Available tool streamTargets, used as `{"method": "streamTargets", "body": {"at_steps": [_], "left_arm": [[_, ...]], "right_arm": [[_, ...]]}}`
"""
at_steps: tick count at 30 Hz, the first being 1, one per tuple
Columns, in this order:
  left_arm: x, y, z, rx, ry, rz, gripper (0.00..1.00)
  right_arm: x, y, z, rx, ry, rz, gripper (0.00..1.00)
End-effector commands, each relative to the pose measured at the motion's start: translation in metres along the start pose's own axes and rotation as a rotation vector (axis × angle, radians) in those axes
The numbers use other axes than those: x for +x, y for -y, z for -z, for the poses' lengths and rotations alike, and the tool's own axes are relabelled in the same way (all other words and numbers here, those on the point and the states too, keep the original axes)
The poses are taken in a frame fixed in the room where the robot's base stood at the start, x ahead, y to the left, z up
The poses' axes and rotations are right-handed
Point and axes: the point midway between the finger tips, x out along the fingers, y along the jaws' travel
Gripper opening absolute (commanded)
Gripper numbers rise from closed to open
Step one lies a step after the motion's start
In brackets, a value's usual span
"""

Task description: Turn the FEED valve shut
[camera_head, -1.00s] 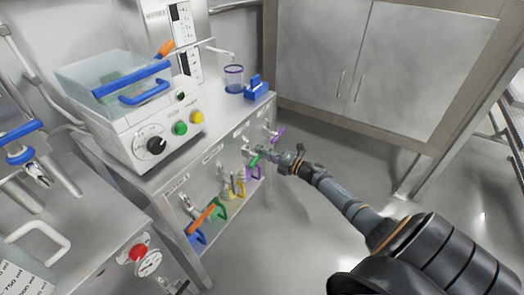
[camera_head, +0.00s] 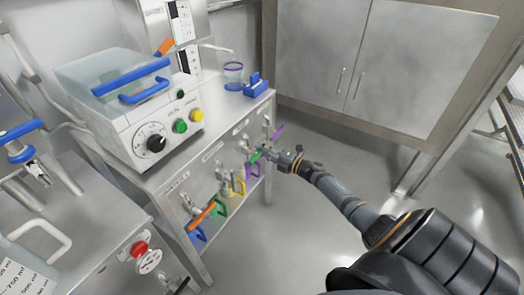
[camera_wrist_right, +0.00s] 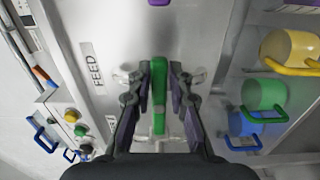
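The FEED valve has a green lever handle (camera_wrist_right: 158,110) beside the FEED label (camera_wrist_right: 96,71) on a steel panel. In the head view the green lever (camera_head: 256,156) shows at the front of the bench, partly hidden by my gripper. My right gripper (camera_wrist_right: 158,80) has one finger on each side of the green lever, with narrow gaps showing. It looks open around the lever, not closed on it. In the head view the right gripper (camera_head: 267,153) is at the panel. My left gripper is not in view.
A purple lever (camera_head: 277,132) is close to the right gripper, and an orange lever (camera_head: 202,215) is further left. Coloured mugs, including a yellow one (camera_wrist_right: 290,47), stand below the panel. Open floor lies to the right, before a steel cabinet (camera_head: 360,70).

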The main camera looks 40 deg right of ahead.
Motion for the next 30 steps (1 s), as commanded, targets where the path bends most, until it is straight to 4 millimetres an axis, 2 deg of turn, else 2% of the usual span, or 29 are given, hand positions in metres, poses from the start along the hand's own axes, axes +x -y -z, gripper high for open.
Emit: {"method": "streamTargets", "body": {"at_steps": [1, 3, 11, 14, 17, 24, 30], "left_arm": [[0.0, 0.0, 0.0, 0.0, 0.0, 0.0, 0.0], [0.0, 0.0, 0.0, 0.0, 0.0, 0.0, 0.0], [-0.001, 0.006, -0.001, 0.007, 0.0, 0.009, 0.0], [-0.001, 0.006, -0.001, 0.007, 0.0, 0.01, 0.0], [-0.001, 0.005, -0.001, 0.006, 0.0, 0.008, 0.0], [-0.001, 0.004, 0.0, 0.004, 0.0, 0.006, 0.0], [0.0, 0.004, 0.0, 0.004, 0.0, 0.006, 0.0]], "right_arm": [[0.0, 0.0, 0.0, 0.0, 0.0, 0.0, 0.3], [0.0, 0.0, 0.0, -0.001, 0.0, 0.0, 0.38], [0.0, 0.0, 0.0, -0.002, -0.001, 0.0, 0.38], [-0.007, 0.001, 0.0, -0.003, -0.001, 0.003, 0.38], [-0.025, 0.002, 0.0, -0.004, -0.003, 0.006, 0.38], [-0.084, 0.002, 0.001, -0.003, -0.004, 0.008, 0.38], [-0.114, 0.001, 0.001, -0.002, -0.003, 0.004, 0.38]]}}
